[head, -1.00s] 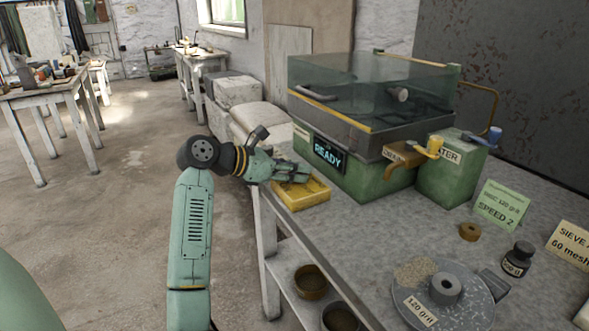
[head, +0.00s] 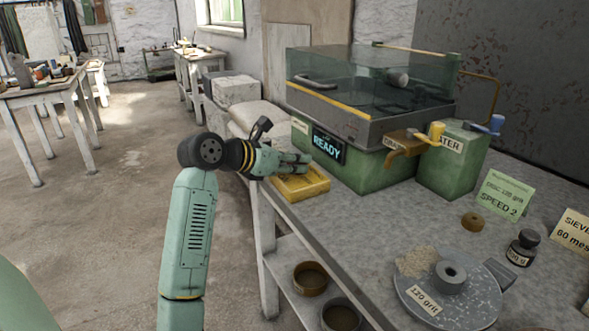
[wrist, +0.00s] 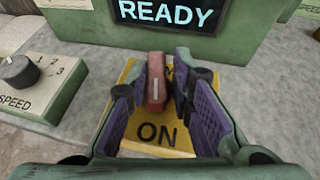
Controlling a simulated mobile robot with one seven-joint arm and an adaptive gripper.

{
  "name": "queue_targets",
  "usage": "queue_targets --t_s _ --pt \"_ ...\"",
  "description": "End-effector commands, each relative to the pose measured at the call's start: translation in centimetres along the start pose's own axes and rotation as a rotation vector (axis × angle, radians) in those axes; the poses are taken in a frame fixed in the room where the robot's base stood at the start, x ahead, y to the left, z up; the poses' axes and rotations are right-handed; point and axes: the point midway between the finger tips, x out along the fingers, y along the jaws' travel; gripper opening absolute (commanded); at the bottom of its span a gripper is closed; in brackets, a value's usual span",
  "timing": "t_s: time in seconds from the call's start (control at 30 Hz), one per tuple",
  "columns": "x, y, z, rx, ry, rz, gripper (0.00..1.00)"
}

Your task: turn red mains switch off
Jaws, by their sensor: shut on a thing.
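The red mains switch (wrist: 156,82) shows in the wrist view as a small red lever with a pale stripe. It stands on a yellow plate (wrist: 158,146) marked ON at its near end; the marking at the far end is mostly hidden. My gripper (wrist: 163,85) has its purple-padded fingers on either side of the lever, shut on it. In the head view my gripper (head: 300,163) is over the yellow box (head: 302,187) at the bench's left edge, and the lever is hidden there.
Behind the switch stands the green machine (head: 370,165) with a lit READY display (head: 327,147). A SPEED knob (wrist: 20,72) is to the left in the wrist view. A grey grinding disc (head: 478,285) lies on the near bench.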

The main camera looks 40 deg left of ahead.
Motion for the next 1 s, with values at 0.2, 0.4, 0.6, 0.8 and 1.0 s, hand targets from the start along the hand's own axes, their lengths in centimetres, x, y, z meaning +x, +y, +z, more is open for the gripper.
queue_targets --t_s 0.2,0.4,0.6,0.8,1.0 --pt "-0.1 0.1 -0.4 -0.070 -0.010 0.202 0.00" --pt "0.0 -0.1 -0.3 -0.142 -0.010 0.376 0.00" --pt "0.1 -0.4 -0.3 -0.216 -0.009 0.549 0.00" --pt "0.3 -0.6 -0.2 -0.292 -0.008 0.725 0.00" --pt "0.4 -0.8 -0.2 -0.367 -0.007 0.900 0.00"
